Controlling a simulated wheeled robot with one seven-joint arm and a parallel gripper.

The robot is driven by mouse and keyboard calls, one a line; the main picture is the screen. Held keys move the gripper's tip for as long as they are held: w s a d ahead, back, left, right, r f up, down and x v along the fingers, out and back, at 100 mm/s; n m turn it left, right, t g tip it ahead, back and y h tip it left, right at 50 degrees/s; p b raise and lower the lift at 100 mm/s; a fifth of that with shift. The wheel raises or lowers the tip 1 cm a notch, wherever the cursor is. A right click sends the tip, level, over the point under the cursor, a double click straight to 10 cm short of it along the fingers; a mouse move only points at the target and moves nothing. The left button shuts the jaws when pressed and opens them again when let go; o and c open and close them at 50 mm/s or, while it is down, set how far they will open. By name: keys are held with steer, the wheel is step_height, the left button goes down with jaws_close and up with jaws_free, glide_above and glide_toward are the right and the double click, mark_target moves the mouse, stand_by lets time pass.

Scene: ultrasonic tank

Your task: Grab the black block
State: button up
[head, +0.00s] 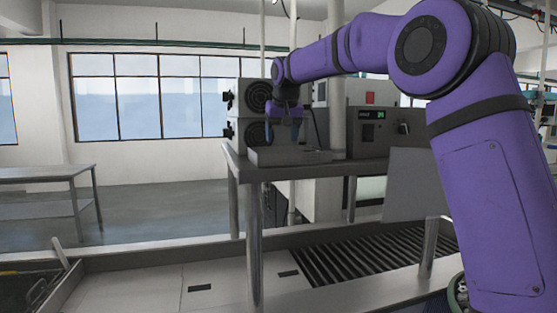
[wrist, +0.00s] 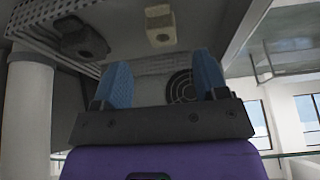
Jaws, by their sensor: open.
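The black block is apart from the fingers, off beyond the left finger's tip. In the head view my gripper (head: 284,132) hangs above a low grey tank (head: 288,156) on the metal table. I cannot make out the black block in the head view.
A grey unit with round fan grilles (head: 258,97) stands behind my gripper. A pale vertical pole (head: 338,90) and a control box with a green display (head: 375,130) stand to the right. A slatted conveyor (head: 370,262) lies below the table (head: 236,162).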

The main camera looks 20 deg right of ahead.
mark_target(278, 154)
steer(key=shift+x, duration=2.95)
steer(key=shift+a+r, duration=0.1)
steer(key=shift+a, duration=0.05)
steer(key=c, duration=1.1)
